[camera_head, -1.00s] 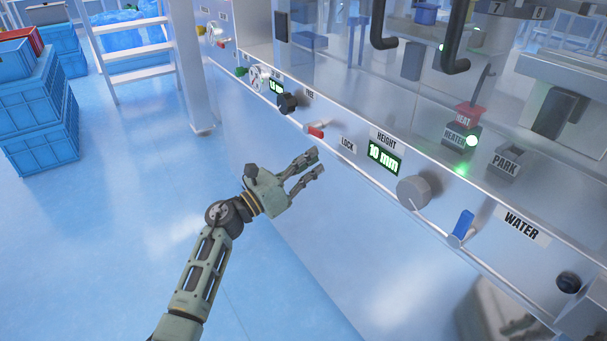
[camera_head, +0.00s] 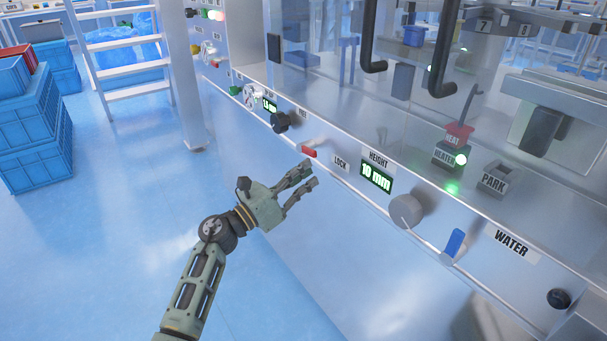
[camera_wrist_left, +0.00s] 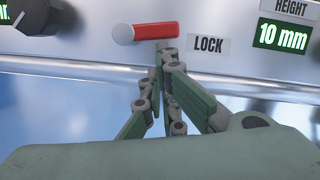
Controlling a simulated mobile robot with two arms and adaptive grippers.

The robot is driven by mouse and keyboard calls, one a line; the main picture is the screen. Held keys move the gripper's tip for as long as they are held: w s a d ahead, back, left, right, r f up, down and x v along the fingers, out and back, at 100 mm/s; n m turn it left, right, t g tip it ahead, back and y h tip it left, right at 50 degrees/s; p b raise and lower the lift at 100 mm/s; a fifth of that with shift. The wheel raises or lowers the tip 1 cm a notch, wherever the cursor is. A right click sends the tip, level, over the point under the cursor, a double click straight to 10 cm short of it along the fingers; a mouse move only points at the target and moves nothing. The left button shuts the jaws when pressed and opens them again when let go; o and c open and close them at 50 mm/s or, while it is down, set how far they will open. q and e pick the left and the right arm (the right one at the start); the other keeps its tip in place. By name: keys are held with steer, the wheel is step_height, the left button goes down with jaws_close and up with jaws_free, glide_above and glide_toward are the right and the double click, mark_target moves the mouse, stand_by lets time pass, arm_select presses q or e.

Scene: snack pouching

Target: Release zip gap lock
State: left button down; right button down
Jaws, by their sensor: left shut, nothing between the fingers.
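The lock lever is a short red handle (camera_head: 309,152) on the machine's front panel, left of the LOCK label (camera_head: 341,163). In the left wrist view the red handle (camera_wrist_left: 155,31) lies roughly level, with a pale rounded end on its left and the LOCK label (camera_wrist_left: 208,45) to its right. My left gripper (camera_head: 308,174) is shut and empty, just below and in front of the handle. In the left wrist view its fingertips (camera_wrist_left: 164,50) reach the underside of the handle's right part; I cannot tell whether they touch. My right gripper is not in view.
Right of the lock are the 10 mm height display (camera_head: 377,177), a grey knob (camera_head: 407,211) and a blue lever (camera_head: 454,243). A black knob (camera_head: 280,122) sits to the left. A metal rail runs along the panel's lower edge.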

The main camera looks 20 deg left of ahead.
arm_select(q)
steer(key=shift+s+d+r+n+y+p, duration=0.2)
steer(key=shift+r+n+y+p, duration=0.15)
steer(key=shift+n+p, duration=0.55)
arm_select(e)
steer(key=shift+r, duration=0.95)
